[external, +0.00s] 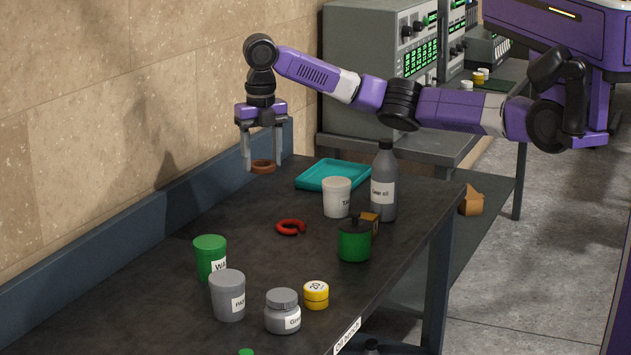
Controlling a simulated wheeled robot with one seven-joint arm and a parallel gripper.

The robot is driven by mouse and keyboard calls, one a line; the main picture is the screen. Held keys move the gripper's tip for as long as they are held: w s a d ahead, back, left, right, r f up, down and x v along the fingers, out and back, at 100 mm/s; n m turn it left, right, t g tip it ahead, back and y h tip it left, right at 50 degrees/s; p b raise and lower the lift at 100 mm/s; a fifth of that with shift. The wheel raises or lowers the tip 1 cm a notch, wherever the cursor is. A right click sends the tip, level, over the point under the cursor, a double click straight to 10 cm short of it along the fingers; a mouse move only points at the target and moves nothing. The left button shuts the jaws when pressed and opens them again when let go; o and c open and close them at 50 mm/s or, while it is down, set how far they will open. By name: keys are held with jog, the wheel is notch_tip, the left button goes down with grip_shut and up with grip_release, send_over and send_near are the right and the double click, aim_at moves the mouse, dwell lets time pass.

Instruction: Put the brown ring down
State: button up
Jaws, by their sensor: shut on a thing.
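The brown ring (263,167) is between the fingertips of my gripper (263,165) in the external view. My gripper points straight down and is shut on the ring. The ring lies about level, near the far left end of the dark bench (240,238). I cannot tell whether its underside touches the bench top or hangs just above it.
A teal tray (333,176) lies right of my gripper. Nearer stand a white cup (337,198), a grey bottle (385,185), a red open ring (290,228) and a green pot (354,244). Several containers crowd the near end. A raised edge (150,232) runs along the wall.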

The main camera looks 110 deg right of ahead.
aim_at(265, 250)
jog(key=shift+n, duration=0.4)
notch_tip(265, 250, down, 20)
jog(key=shift+s+d+f+p, duration=0.1)
jog(key=shift+p, duration=0.25)
jog(key=shift+f, duration=0.2)
jog(key=o, duration=1.3)
jog(key=shift+r, duration=0.1)
notch_tip(265, 250, up, 12)
jog(key=shift+r+b, duration=0.15)
jog(key=shift+b, duration=0.45)
